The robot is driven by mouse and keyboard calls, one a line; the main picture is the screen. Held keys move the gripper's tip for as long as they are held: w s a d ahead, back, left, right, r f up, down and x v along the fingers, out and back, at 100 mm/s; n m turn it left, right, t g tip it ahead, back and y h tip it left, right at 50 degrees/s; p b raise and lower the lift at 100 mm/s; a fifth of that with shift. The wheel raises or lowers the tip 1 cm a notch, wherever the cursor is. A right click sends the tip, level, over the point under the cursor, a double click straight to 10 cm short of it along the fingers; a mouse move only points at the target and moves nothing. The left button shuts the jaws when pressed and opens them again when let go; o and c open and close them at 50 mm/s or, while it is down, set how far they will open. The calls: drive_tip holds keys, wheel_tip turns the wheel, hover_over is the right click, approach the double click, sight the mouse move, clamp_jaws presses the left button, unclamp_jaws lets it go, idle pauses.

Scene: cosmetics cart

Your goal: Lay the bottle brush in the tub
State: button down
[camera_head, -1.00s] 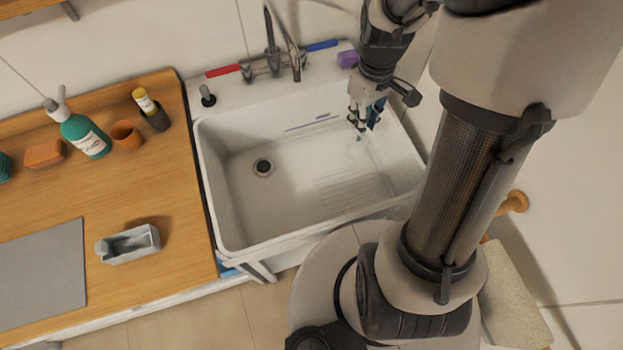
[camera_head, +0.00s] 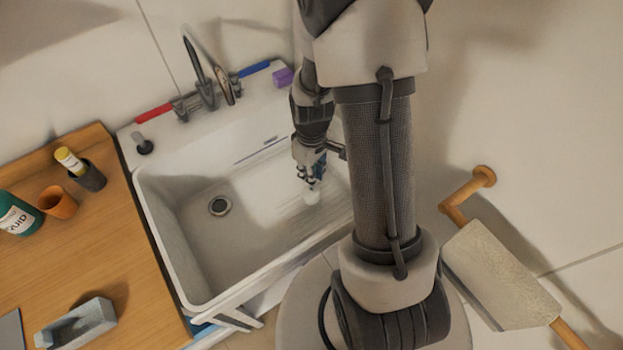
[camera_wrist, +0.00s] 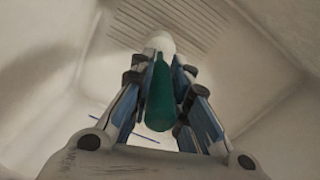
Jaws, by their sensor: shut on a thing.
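The tub (camera_head: 178,262) is a white sink basin with a dark round drain and a ribbed area, in the head view. My gripper (camera_head: 312,184) is over the right part of the tub, pointing down. In the wrist view my gripper (camera_wrist: 160,95) is shut on the bottle brush (camera_wrist: 160,98), which has a green handle and a pale white end. The white end of the brush (camera_head: 311,195) shows below my fingers in the head view. The ribbed floor of the tub lies beyond it in the wrist view. I cannot tell whether the brush touches the tub.
A tap (camera_head: 203,75) with red and blue handles stands behind the tub, with a purple block (camera_head: 282,77) beside it. A wooden counter (camera_head: 115,225) at left holds an orange cup (camera_head: 58,203), a green bottle (camera_head: 18,215) and a grey tray (camera_head: 78,328). A towel (camera_head: 497,275) hangs at right.

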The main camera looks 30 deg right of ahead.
drive_tip(key=shift+f+b, duration=0.3)
drive_tip(key=shift+f, duration=1.05)
drive_tip(key=shift+f, duration=0.15)
drive_tip(key=c, duration=1.5)
unclamp_jaws()
drive_tip(key=shift+c, duration=0.2)
